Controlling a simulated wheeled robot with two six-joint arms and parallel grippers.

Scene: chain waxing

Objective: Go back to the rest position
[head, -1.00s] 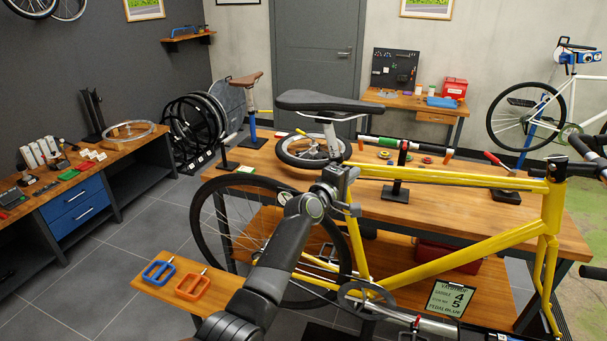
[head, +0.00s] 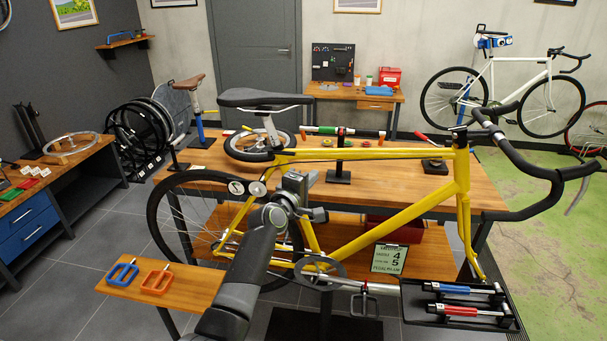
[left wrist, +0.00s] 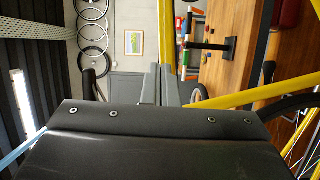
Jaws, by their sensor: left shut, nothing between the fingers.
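My left arm (head: 245,270) reaches up from the bottom middle of the head view. My left gripper (head: 297,184) is at the near side of the yellow bicycle (head: 390,215), in front of its frame below the saddle (head: 262,97). In the left wrist view the gripper's fingers (left wrist: 160,85) are together and hold nothing. Yellow frame tubes (left wrist: 255,95) show close beside them in that view; I cannot tell whether they touch. My right gripper is not in view.
A long wooden workbench (head: 400,190) stands behind the bicycle. A black tray (head: 415,305) with red and blue tools is at the lower right. A small wooden shelf (head: 195,285) holds blue and orange pedals at the lower left. Grey floor (head: 85,270) is open at the left.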

